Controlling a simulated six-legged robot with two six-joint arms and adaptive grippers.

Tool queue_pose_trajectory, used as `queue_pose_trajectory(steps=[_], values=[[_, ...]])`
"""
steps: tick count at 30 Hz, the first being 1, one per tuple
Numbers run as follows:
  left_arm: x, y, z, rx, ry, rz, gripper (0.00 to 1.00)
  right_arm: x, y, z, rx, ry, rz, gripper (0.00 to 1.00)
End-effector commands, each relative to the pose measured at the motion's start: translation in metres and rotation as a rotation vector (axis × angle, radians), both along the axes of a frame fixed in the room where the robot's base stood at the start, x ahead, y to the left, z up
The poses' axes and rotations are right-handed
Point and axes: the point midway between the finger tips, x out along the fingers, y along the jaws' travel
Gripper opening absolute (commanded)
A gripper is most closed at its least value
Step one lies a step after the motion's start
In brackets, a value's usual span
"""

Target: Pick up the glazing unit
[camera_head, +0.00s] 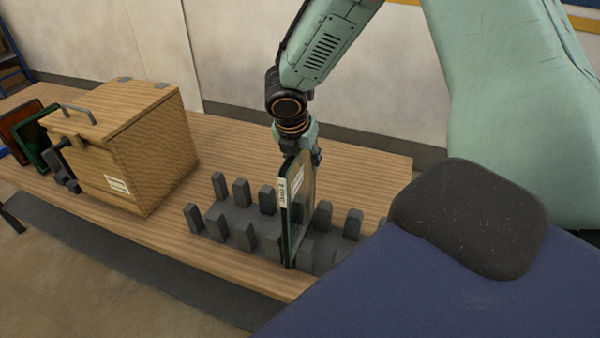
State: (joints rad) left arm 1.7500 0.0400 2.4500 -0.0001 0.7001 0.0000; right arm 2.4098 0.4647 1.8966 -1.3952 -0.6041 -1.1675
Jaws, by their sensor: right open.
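The glazing unit (298,212), a thin pane with dark edges and white labels, stands upright in a dark grey slotted rack (228,222) on the wooden table. My right gripper (306,153) points down at the top edge of the glazing unit. It is open, with its fingers close to that edge and partly hidden by the pane. I cannot tell whether they touch it. My left gripper is not in view.
A wooden box (150,150) with a metal handle stands on the table (220,138) left of the rack. Green (35,140) and brown (18,128) framed panels stand at the far left. Rows of rack posts flank the pane. A wall is behind.

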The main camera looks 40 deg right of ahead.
Motion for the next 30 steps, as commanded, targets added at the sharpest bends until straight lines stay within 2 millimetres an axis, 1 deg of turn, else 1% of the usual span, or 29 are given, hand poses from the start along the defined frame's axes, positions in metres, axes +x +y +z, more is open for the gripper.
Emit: queue_pose_trajectory(steps=[5,21,30], values=[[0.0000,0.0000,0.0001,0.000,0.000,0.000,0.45,0.0001,0.0000,0.0001,0.000,0.000,0.000,0.45],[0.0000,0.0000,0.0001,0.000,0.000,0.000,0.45,0.0000,0.0001,0.0003,0.000,-0.001,0.000,0.00],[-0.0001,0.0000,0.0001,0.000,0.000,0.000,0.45,0.0002,0.0001,0.0005,0.000,-0.001,0.000,0.00]])
